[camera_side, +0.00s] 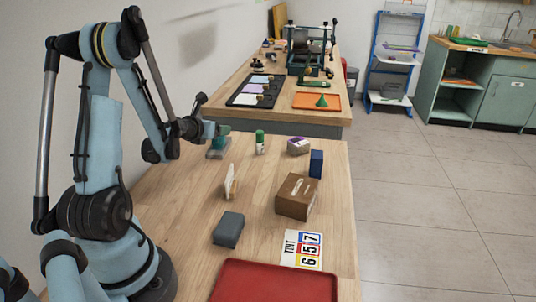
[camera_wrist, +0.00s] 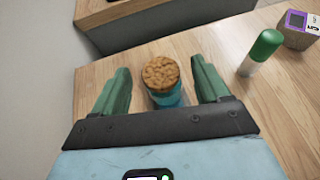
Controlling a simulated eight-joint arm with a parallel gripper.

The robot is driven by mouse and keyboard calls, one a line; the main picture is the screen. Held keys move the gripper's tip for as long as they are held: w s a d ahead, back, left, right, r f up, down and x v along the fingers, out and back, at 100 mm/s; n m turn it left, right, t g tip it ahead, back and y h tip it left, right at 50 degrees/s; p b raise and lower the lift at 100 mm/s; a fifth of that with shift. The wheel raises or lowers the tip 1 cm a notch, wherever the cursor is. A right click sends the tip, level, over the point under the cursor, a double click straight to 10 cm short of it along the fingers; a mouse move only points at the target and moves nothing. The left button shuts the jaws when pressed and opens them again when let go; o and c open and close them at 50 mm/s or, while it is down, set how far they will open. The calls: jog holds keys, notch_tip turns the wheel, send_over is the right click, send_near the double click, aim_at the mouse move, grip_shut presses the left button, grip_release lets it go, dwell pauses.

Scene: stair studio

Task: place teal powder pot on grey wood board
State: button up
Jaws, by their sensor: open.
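The teal powder pot (camera_wrist: 163,86) has a brown, crumbly-looking top and stands upright on the wooden table in the wrist view. My gripper (camera_wrist: 156,92) is open, with one green finger on each side of the pot and gaps between pot and fingers. In the side view my gripper (camera_side: 217,147) is low at the table's far left, and its fingers largely hide the pot. I cannot clearly make out a grey wood board; a dark grey block (camera_side: 228,230) lies nearer the front.
A green-capped white tube (camera_side: 260,142) and a purple-and-grey box (camera_side: 298,146) stand to the right. A blue block (camera_side: 316,163), a brown box (camera_side: 296,196), an upright pale piece (camera_side: 230,183), a number card (camera_side: 303,249) and a red tray (camera_side: 275,283) are also on the table.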

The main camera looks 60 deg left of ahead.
jog(key=v, duration=0.9)
jog(key=w+d+r+m+h, duration=0.1)
jog(key=w+d+m+h, duration=0.2)
jog(key=d+m, duration=0.6)
jog(key=w+d+r+m+h, duration=0.1)
jog(key=w+d+m+h, duration=0.15)
jog(key=d+m, duration=0.7)
jog(key=s+d+r+m+g+h, duration=0.1)
jog(key=d+m, duration=0.5)
jog(key=m, duration=0.6)
jog(key=s+d+r+m+g+h, duration=0.1)
jog(key=d+m, duration=0.5)
jog(key=m, duration=0.6)
jog(key=shift+s+d+g, duration=0.2)
jog(key=shift+s+g, duration=0.5)
jog(key=shift+s, duration=0.45)
